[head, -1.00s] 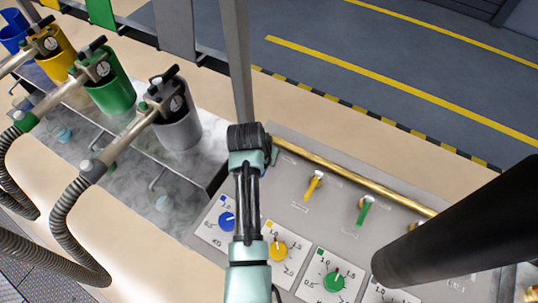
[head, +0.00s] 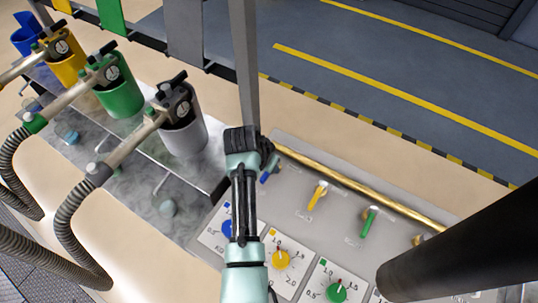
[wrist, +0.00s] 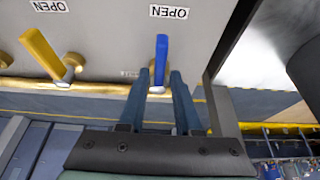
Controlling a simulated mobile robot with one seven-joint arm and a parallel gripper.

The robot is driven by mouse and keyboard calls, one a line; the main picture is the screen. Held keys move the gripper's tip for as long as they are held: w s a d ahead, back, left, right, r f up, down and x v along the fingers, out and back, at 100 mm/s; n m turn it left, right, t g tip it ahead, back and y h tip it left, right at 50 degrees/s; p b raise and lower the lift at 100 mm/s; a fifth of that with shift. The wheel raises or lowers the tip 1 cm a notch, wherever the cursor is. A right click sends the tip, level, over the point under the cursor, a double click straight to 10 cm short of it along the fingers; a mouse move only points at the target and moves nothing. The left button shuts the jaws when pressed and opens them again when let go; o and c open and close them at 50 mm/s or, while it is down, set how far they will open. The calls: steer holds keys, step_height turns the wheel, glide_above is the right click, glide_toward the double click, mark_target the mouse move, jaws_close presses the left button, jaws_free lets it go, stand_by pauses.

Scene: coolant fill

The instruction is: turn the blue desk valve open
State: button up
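The blue desk valve (head: 268,172) shows as a short blue lever just right of my gripper in the head view, at the left end of the row of levers. In the wrist view the blue lever (wrist: 161,60) points away from the brass pipe toward an OPEN label (wrist: 169,12). My gripper (wrist: 158,82) has its two fingers apart, one on each side of the lever's base end, with a gap between them. Whether either finger touches the valve cannot be told. In the head view my gripper (head: 247,142) hides part of the valve and its fingertips are unclear.
A yellow lever (head: 318,195) and a green lever (head: 369,221) stand to the right along the brass pipe (head: 350,186). Dials with blue, yellow and green knobs (head: 336,292) lie nearer. A grey bucket (head: 184,132) stands to the left. A grey post rises behind my gripper.

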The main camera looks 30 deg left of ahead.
steer(key=shift+o, duration=0.7)
steer(key=shift+s, duration=0.1)
steer(key=b+v, duration=0.1)
steer(key=v, duration=1.2)
steer(key=shift+f, duration=0.1)
